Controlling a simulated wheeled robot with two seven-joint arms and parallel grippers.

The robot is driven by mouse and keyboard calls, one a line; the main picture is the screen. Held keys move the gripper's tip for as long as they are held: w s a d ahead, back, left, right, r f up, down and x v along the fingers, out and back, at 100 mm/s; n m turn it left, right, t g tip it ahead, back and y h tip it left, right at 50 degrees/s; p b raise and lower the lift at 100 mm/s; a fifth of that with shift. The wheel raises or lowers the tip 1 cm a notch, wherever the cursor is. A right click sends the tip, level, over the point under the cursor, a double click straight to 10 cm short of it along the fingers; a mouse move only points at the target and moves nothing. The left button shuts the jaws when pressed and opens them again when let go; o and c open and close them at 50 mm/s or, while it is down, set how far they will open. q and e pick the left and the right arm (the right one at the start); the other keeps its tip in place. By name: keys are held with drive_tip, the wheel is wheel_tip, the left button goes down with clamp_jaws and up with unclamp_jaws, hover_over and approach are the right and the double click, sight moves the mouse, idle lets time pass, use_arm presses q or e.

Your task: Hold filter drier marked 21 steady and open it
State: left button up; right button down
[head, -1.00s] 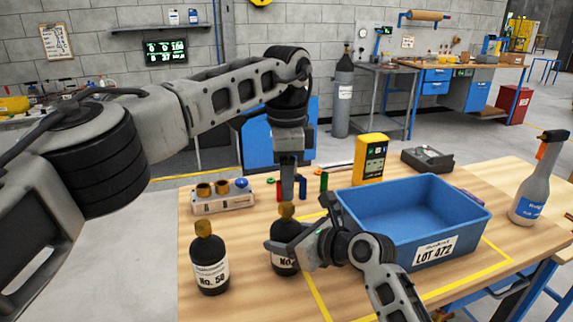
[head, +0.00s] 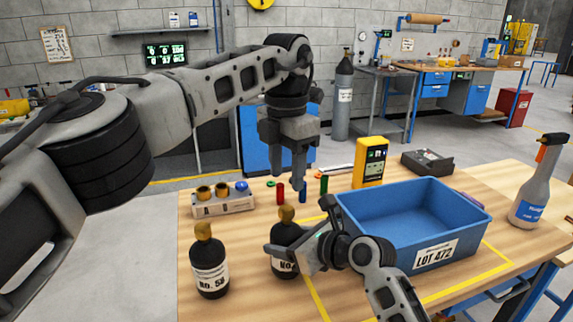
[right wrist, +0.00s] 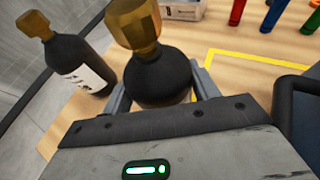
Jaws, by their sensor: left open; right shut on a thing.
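A black bottle-shaped filter drier (head: 286,236) with a brass cap (head: 286,214) stands upright on the table. Its label starts with "No." but my right gripper hides the rest, so I cannot read its number. My right gripper (head: 284,250) is shut around its body; in the right wrist view the drier (right wrist: 160,82) sits between the fingers, cap on. My left gripper (head: 299,186) points down, open and empty, above and slightly behind the cap, apart from it in the picture. A second black drier (head: 209,262), labelled No. 58, stands to the left with its cap on.
A blue bin (head: 432,258) marked LOT 472 stands right of my right gripper. Behind are a fitting block (head: 222,203), small coloured cylinders (head: 281,193) and a yellow meter (head: 370,162). A spray bottle (head: 534,190) stands far right.

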sight(287, 208)
use_arm(q)
drive_tip(key=m, duration=0.6)
drive_tip(key=shift+r, duration=0.2)
drive_tip(key=shift+r+m, duration=0.1)
drive_tip(key=shift+m, duration=0.9)
drive_tip(key=shift+f, duration=4)
use_arm(e)
drive_tip(key=shift+f, duration=0.1)
use_arm(q)
drive_tip(key=c, duration=1)
drive_tip(key=n, duration=0.9)
